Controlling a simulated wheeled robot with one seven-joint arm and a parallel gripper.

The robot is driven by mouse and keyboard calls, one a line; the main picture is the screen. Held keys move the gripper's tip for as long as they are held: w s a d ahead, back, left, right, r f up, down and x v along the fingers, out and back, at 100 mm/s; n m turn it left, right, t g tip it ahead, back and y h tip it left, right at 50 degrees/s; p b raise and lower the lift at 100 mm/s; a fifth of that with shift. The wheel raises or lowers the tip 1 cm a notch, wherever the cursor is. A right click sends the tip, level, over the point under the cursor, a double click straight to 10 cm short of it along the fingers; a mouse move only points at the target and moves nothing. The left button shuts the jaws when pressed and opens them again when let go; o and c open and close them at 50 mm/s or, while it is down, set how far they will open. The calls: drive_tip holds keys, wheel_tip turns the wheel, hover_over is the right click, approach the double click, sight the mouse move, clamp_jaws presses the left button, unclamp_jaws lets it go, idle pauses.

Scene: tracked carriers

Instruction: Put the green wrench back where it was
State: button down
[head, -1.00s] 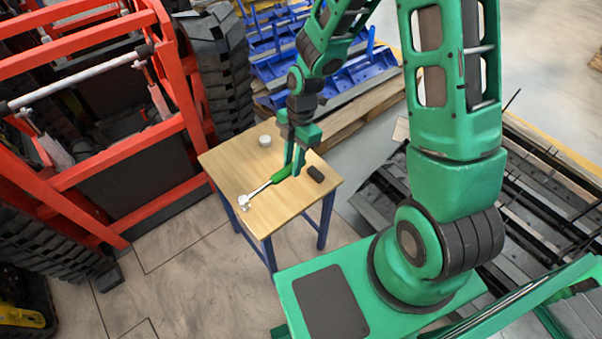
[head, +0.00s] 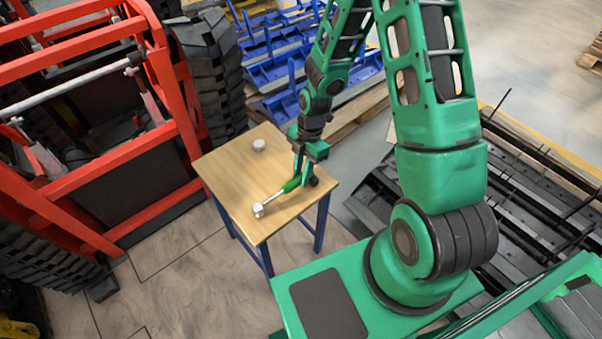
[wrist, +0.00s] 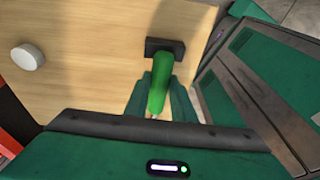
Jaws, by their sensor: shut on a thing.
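The green wrench has a green handle (head: 290,185) and a silver head (head: 258,210), which points to the front left over the wooden table. My gripper (head: 297,180) is shut on the handle, near the table's right side. In the wrist view the handle (wrist: 160,82) stands between the two green fingers, and the wrench's head is hidden. I cannot tell whether the wrench touches the tabletop or hangs just above it.
The wooden table (head: 228,165) has blue legs. A white round piece (head: 259,145) stands at its back, and a dark block (wrist: 165,47) lies close beyond the handle. A red tracked carrier (head: 120,150) is close on the left. The table's left half is mostly clear.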

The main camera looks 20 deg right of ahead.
drive_tip(key=c, duration=1.5)
unclamp_jaws()
drive_tip(key=v, duration=1.2)
drive_tip(key=s+d+r+m+h, duration=0.2)
drive_tip(key=s+d+r+m, duration=0.7)
drive_tip(key=d+r+m, duration=0.25)
drive_tip(key=s+d+r+m, duration=0.1)
drive_tip(key=s+r+m, duration=0.1)
drive_tip(key=s+m, duration=0.3)
drive_tip(key=s+d+r+m+t, duration=0.1)
drive_tip(key=s+r+m, duration=0.2)
drive_tip(key=s+m, duration=0.2)
drive_tip(key=s+d+r+m, duration=0.1)
drive_tip(key=s+r+m, duration=0.2)
drive_tip(key=s+m, duration=0.3)
drive_tip(key=shift+d+m, duration=0.25)
drive_tip(key=shift+d, duration=0.05)
drive_tip(key=shift+w, duration=0.1)
